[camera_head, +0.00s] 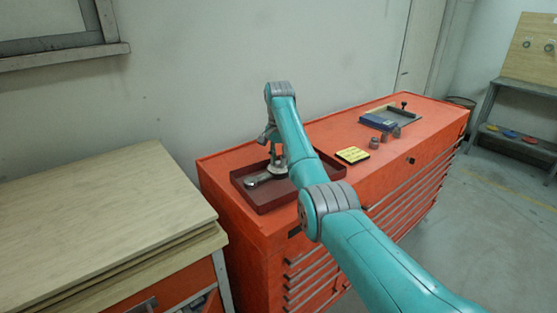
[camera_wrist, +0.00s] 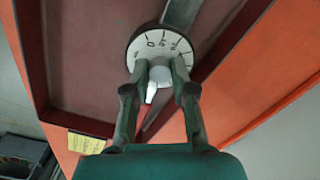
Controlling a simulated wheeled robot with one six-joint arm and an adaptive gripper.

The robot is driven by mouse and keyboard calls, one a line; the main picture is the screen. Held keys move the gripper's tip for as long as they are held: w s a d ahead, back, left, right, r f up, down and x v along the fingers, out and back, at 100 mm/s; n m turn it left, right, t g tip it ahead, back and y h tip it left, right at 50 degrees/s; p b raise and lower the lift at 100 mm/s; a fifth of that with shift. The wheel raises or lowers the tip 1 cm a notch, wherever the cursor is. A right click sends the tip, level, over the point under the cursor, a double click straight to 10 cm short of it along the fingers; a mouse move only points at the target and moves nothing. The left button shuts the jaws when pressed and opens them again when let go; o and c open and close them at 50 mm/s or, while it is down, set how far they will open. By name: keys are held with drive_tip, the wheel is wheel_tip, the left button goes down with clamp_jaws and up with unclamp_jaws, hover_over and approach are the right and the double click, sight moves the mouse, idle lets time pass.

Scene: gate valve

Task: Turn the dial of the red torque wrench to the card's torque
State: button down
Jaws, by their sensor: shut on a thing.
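The torque wrench lies in a dark red tray (camera_head: 322,167) on the orange cabinet, mostly hidden behind my arm in the head view; a grey metal part of it (camera_head: 262,180) shows. In the wrist view its round white dial (camera_wrist: 176,45) has dark marks and numerals, too small to read surely. My gripper (camera_wrist: 159,72) points down at the dial, its two fingers shut on the pale central knob (camera_wrist: 159,75). The knob's white pointer (camera_wrist: 151,94) points to the bottom of the picture. A yellow card (camera_head: 352,155) lies right of the tray; its writing is unreadable.
A blue box (camera_head: 378,122), small grey metal pieces (camera_head: 374,142) and a grey tray (camera_head: 405,115) stand farther right on the orange cabinet (camera_head: 435,140). A wooden bench top (camera_head: 90,215) is at the left. A grey shelf stands at the far right beyond free floor.

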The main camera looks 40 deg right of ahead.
drive_tip(key=m, duration=1)
drive_tip(key=shift+m, duration=2.5)
drive_tip(key=c, duration=1)
unclamp_jaws()
drive_tip(key=shift+o, duration=0.2)
